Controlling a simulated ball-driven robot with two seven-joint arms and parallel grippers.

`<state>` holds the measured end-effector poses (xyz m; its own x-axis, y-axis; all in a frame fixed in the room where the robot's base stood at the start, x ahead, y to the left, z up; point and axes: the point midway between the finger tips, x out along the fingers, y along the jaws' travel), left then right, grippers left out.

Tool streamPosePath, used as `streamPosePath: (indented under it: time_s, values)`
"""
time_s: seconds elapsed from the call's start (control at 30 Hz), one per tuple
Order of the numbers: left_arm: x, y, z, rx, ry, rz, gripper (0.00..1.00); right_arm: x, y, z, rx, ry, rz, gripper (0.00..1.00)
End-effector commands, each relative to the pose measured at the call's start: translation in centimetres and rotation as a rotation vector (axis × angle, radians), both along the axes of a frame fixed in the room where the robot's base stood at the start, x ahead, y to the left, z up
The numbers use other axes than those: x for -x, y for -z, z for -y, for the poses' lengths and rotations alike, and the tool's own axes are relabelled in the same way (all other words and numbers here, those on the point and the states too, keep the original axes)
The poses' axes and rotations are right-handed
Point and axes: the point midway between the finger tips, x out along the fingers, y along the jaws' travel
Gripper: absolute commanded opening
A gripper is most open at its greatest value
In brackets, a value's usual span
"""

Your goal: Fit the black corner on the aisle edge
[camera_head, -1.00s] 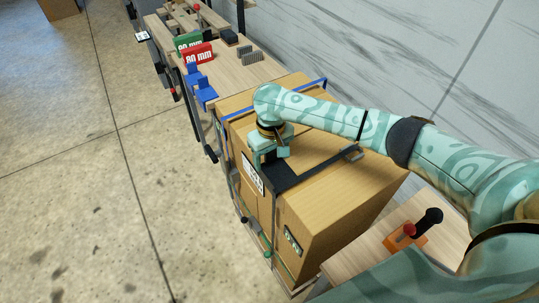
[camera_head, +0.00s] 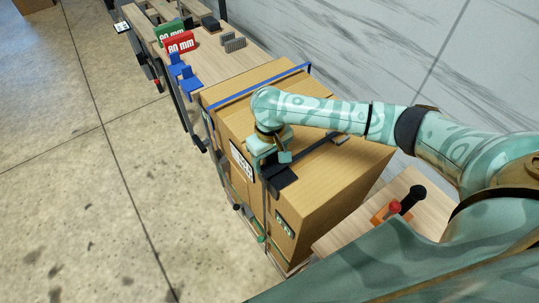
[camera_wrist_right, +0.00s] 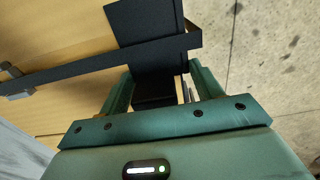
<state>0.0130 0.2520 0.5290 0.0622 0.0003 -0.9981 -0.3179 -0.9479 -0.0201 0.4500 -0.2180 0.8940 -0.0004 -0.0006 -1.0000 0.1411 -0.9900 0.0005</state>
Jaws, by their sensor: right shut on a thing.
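The black corner (camera_head: 284,179) is at the aisle-side top edge of the large cardboard box (camera_head: 330,185). My right gripper (camera_head: 266,162) is over that edge, pointing down. In the right wrist view its two fingers (camera_wrist_right: 160,92) are on either side of the black corner (camera_wrist_right: 145,22), shut on it. A black strap (camera_wrist_right: 100,64) crosses the corner's top face and runs over the box top, also showing in the head view (camera_head: 318,150). The corner's lower part is hidden between the fingers, so I cannot tell whether it sits flush. My left gripper is out of view.
A blue strap (camera_head: 262,84) crosses the far end of the box. Beyond are blue corners (camera_head: 188,80), a red block (camera_head: 180,43) and a green block (camera_head: 168,31) on a wooden top. An orange-based lever (camera_head: 394,209) stands near right. The aisle floor at left is clear.

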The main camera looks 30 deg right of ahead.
Motion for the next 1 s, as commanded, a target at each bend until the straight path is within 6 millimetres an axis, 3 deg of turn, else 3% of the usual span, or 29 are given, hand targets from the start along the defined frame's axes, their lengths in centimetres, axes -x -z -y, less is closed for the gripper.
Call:
streamPosePath:
  time_s: [0.1,0.13,0.2,0.23,0.5,0.63,1.0]
  values:
    - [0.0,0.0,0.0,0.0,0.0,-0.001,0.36,0.0,0.0,0.0,0.0,0.0,0.0,0.41]
    - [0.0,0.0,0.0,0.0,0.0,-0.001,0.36,0.0,0.0,0.0,0.0,0.0,0.0,0.68]
    - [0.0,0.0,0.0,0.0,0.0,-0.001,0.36,0.0,0.0,0.0,0.0,0.0,0.0,0.87]
    - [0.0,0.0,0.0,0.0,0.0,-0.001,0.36,0.0,0.0,0.0,0.0,0.0,0.0,0.9]
    - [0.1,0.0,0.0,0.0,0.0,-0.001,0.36,0.0,-0.1,0.0,0.0,0.0,0.0,0.9]
    - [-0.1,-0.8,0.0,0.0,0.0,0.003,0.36,0.0,-1.4,0.0,-0.001,0.0,0.002,0.9]
    - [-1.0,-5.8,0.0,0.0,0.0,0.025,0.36,-0.1,-11.3,0.0,0.0,-0.001,0.005,0.9]
